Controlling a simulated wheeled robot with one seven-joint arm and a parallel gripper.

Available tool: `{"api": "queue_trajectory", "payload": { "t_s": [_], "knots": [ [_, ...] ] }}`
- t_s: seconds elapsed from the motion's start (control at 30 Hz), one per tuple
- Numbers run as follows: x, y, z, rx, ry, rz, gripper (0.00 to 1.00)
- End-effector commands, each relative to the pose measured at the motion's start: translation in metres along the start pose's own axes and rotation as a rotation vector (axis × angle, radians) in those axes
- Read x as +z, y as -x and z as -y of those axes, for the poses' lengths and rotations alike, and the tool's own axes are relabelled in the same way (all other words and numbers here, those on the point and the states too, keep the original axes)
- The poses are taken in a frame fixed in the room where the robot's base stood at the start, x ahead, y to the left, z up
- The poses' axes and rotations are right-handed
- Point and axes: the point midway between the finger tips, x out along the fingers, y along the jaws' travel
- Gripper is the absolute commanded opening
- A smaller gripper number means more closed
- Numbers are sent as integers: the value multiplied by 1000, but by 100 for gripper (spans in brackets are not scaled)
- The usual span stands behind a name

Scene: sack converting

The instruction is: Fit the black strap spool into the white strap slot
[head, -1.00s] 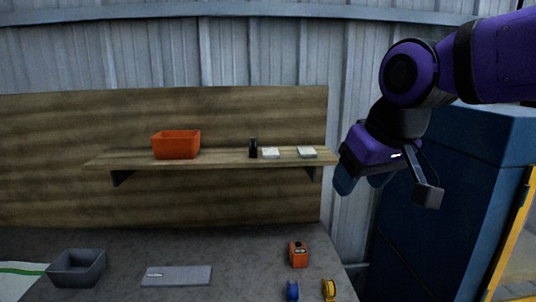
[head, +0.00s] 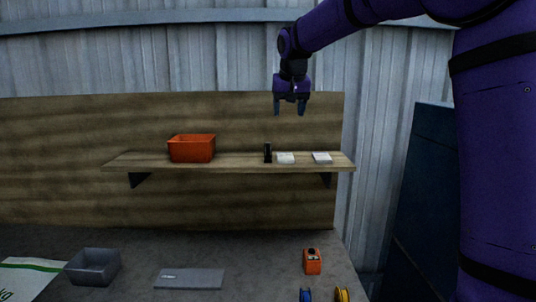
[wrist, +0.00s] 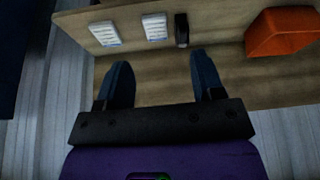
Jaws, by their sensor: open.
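A small black upright object (head: 268,153), which looks like the black strap spool, stands on the wooden shelf; it also shows in the wrist view (wrist: 181,30). Two flat white items sit to its right in the head view, a nearer one (head: 286,158) and a farther one (head: 322,158). I cannot tell whether either is the white strap slot. A grey plate (head: 195,279) with a small pale mark lies on the table. My gripper (head: 289,108) is open and empty, pointing down above the shelf. Its fingers (wrist: 160,62) are apart from everything.
An orange bin (head: 191,149) stands on the shelf, left of the black object. On the table are a grey bin (head: 93,267), an orange device (head: 312,262), and a blue spool (head: 306,295) and yellow spool (head: 342,295) at the bottom edge. A blue cabinet (head: 425,200) stands at right.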

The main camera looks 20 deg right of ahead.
Motion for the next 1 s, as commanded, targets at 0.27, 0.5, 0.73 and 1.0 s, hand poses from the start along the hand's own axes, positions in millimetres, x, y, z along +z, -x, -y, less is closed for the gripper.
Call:
{"api": "queue_trajectory", "payload": {
  "t_s": [0.27, 0.5, 0.73, 1.0],
  "knots": [
    [-75, -73, 23, 26, -51, 12, 62],
    [-106, -113, 33, 39, -80, 13, 62],
    [-110, -128, 34, 43, -84, 14, 62],
    [-109, -165, 33, 42, -84, 14, 62]
  ]
}}
